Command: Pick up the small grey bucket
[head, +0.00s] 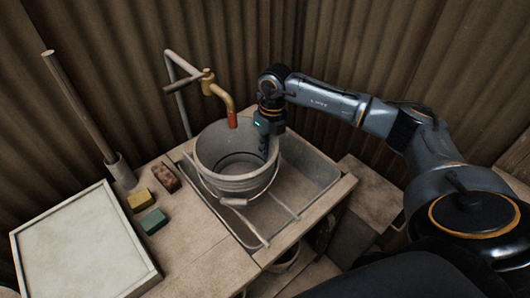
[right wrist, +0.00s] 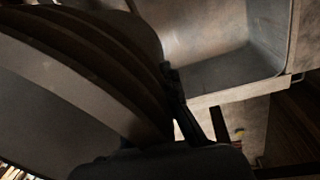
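A grey bucket (head: 212,160) with a wire handle and a pale grip hangs or stands upright in the sink area, under the tap. My right gripper (head: 264,148) is at the bucket's right rim, with a dark finger showing inside the opening; its other finger is hidden there. In the right wrist view, the bucket's dark banded wall (right wrist: 85,60) fills the left side, next to the fingers of my right gripper (right wrist: 200,115). Whether the fingers close on the rim is not clear. My left gripper is not in view.
A metal sink (head: 318,175) with bars across it is set in the wooden bench (head: 190,235). A brass tap (head: 222,95) is close behind the bucket. A yellow block (head: 140,200), a green block (head: 154,221) and a framed tray (head: 80,250) are at left. Another bucket (head: 287,262) is below.

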